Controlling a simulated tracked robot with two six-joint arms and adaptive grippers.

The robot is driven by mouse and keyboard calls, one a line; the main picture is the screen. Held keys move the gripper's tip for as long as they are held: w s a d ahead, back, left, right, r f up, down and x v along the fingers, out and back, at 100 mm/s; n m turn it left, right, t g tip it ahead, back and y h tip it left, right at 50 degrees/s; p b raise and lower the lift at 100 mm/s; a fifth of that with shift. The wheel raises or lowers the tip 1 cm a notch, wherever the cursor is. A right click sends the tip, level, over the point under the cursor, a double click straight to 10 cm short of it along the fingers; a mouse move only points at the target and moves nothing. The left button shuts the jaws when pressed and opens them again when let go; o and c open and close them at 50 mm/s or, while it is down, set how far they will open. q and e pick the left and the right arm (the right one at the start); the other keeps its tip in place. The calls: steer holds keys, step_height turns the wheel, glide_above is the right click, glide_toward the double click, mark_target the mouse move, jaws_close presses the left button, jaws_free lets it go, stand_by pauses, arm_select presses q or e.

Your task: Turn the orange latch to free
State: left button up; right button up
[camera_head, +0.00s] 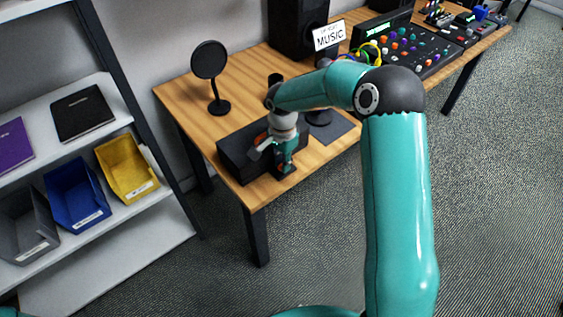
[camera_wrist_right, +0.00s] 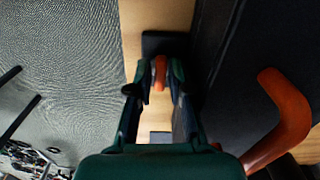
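A black case (camera_head: 238,152) sits on the left end of the wooden table. My right gripper (camera_head: 286,168) points down at its front side, and the gripper and wrist hide much of that part in the head view. In the right wrist view a small orange latch (camera_wrist_right: 160,72) lies between the two fingertips of my right gripper (camera_wrist_right: 158,80). The fingers are apart, and I see no clear contact with the latch. A larger curved orange handle (camera_wrist_right: 287,112) stands to the right of the fingers. My left gripper is not in view.
A round black pop filter (camera_head: 209,62) stands behind the case. A speaker (camera_head: 298,25), a MUSIC sign (camera_head: 329,35) and a mixer (camera_head: 405,50) stand farther right. A shelf with bins (camera_head: 76,193) is at the left. The table edge is close to the gripper.

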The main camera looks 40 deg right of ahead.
steer(key=shift+r, duration=0.1)
steer(key=shift+r, duration=3.85)
